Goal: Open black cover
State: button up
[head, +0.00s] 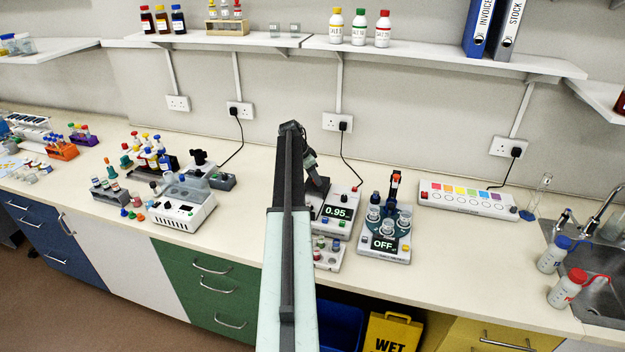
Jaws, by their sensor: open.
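The bench instrument with the 0.95 display (338,211) stands at mid bench, its left side hidden behind my arm. A dark part (318,194) shows at its back left, against my arm; I cannot tell whether this is the black cover or part of my gripper. My gripper (314,175) hangs just right of my raised arm, over the back left of this instrument. It is open, with its fingertips hard to make out. I see nothing held in it. Whether it touches the instrument cannot be told.
Right of the instrument stands a device reading OFF (384,235) with cups. A white strip with coloured squares (467,198) lies further right, before the sink (596,290). A white machine (184,205) and racks stand left. Bare worktop (250,190) lies between. A shelf (440,58) runs above.

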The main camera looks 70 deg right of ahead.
jog(key=shift+r, duration=0.1)
jog(key=p+v, duration=0.7)
jog(key=shift+r, duration=0.25)
jog(key=shift+w+a, duration=0.1)
jog(key=shift+a, duration=0.05)
